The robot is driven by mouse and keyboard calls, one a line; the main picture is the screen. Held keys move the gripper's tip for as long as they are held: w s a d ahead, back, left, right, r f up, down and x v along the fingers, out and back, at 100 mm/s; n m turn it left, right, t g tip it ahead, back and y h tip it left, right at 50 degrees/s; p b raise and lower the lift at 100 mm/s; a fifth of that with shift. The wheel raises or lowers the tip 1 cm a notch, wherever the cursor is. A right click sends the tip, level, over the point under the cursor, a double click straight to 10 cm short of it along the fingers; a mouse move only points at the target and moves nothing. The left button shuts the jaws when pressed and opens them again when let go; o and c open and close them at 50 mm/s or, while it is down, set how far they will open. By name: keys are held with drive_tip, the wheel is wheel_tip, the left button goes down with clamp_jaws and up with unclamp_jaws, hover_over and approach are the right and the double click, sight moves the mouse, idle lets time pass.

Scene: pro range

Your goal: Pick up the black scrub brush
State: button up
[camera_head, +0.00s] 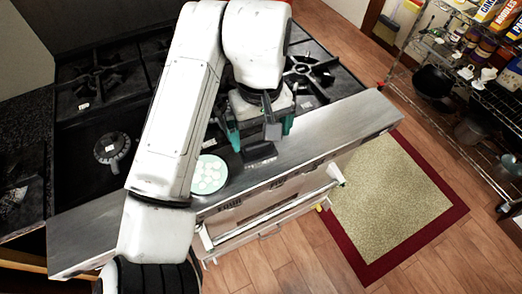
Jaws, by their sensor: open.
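A dark object that looks like the black scrub brush (260,154) lies on the steel front ledge of the stove (340,124). My gripper (261,134) is open above it, its teal fingertips spread to the left and right. The brush shows just below and between the fingers in the picture. I cannot tell how high the fingers are above it. Part of the brush's far side is hidden by my gripper.
A pale green plate (221,181) with white pieces on it sits on the ledge left of the brush. Black burners (112,148) lie behind. An oven handle (270,214) juts out in front. A wire shelf (480,95) with pans stands at right, beyond a red-bordered mat (390,195).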

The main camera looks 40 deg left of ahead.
sight(258, 144)
drive_tip(key=shift+a+f+p, duration=0.2)
drive_tip(key=shift+f+p, duration=0.05)
drive_tip(key=shift+f, duration=1.3)
drive_tip(key=shift+a+f+p, duration=0.15)
drive_tip(key=shift+f+p, duration=0.05)
drive_tip(key=shift+f, duration=1.3)
drive_tip(key=c, duration=0.9)
drive_tip(key=shift+r, duration=0.15)
drive_tip(key=shift+r, duration=0.65)
drive_tip(key=s+d+r, duration=0.1)
drive_tip(key=s+r, duration=0.2)
drive_tip(key=s, duration=0.1)
drive_tip(key=s+d+r, duration=0.2)
drive_tip(key=s+r, duration=0.2)
drive_tip(key=s+d+r+p, duration=0.1)
drive_tip(key=s+d+r, duration=0.1)
drive_tip(key=s+r, duration=0.2)
drive_tip(key=shift+s+d+r, duration=0.2)
drive_tip(key=shift+s, duration=0.3)
